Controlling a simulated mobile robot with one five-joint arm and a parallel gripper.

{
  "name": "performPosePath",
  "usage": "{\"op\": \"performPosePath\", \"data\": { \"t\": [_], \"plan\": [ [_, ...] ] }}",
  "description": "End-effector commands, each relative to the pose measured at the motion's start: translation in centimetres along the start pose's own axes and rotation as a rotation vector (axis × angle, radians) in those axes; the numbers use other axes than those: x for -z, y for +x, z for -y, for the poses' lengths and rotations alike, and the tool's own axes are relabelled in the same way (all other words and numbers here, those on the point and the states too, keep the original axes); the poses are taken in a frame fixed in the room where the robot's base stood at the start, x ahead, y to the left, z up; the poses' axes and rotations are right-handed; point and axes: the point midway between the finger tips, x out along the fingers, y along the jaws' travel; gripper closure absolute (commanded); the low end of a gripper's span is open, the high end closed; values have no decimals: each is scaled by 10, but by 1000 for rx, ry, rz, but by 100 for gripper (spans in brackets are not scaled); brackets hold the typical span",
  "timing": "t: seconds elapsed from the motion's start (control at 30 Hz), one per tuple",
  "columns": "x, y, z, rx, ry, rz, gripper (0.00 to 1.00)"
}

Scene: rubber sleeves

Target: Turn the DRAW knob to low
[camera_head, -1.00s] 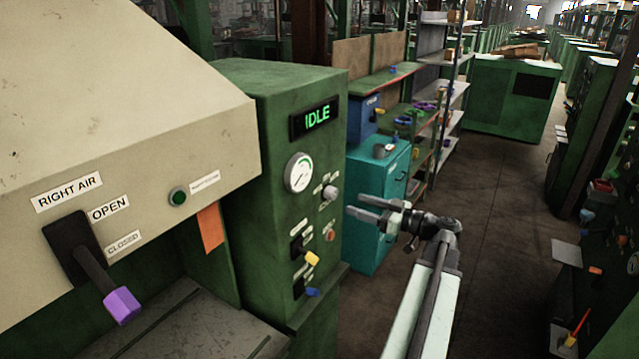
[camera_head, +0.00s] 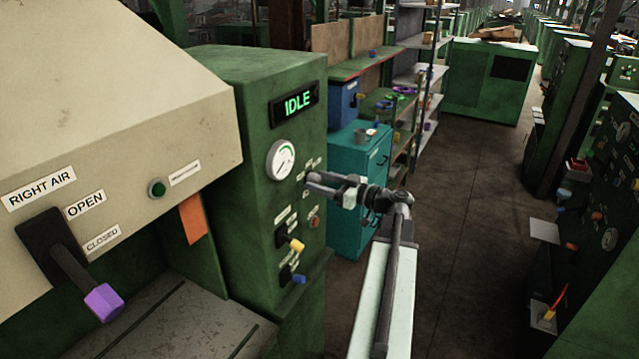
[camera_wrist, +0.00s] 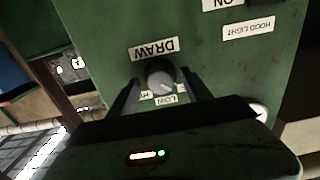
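The DRAW knob (camera_wrist: 160,75) is a round grey knob on the green panel (camera_wrist: 100,30), upside down in the wrist view. Its DRAW label (camera_wrist: 153,48) and LOW label (camera_wrist: 167,99) show, and another label is partly covered. My gripper (camera_wrist: 161,84) is open, with one finger on each side of the knob; I cannot tell whether either finger touches it. In the head view my gripper (camera_head: 318,184) is at the panel's right part and hides the knob. The knob's pointer direction is too unclear to read.
The panel also bears an IDLE display (camera_head: 295,103), a round gauge (camera_head: 281,160), a yellow-handled switch (camera_head: 297,245) and a blue-handled switch (camera_head: 299,279) below. A teal cabinet (camera_head: 350,190) stands behind my gripper. The aisle floor (camera_head: 460,210) to the right is clear.

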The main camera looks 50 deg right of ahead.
Motion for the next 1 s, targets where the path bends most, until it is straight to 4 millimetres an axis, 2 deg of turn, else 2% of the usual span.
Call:
{"op": "performPosePath", "data": {
  "t": [0.03,0.2,0.23,0.3,0.57,1.0],
  "plan": [
    [0,0,0,0,0,0,56],
    [0,0,0,1,0,0,100],
    [0,3,9,6,0,0,100],
    [0,2,3,4,1,0,100],
    [0,1,1,4,60,1,100],
    [0,1,1,4,396,2,100]
  ]
}}
